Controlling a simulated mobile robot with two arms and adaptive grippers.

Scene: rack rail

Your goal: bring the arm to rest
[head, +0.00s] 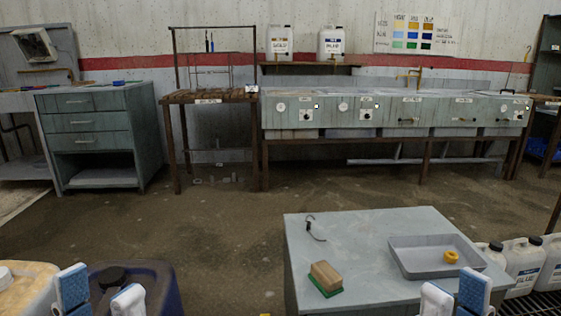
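My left gripper (100,290) shows at the bottom left edge of the head view. Its two blue-and-white fingers stand apart with nothing between them. It is in front of a dark blue bin (165,285). My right gripper (455,294) shows at the bottom right, in front of the near grey table (375,230). Its two fingers are also apart and empty. Both arms behind the fingers are cut off by the frame's lower edge.
The near table holds a wooden block with a green base (326,277), a black hook (315,230) and a grey tray (415,265) with a yellow ring (451,257). White jugs (525,262) stand to the right. Open floor (220,235) lies towards the far bench (390,115) and drawer cabinet (95,125).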

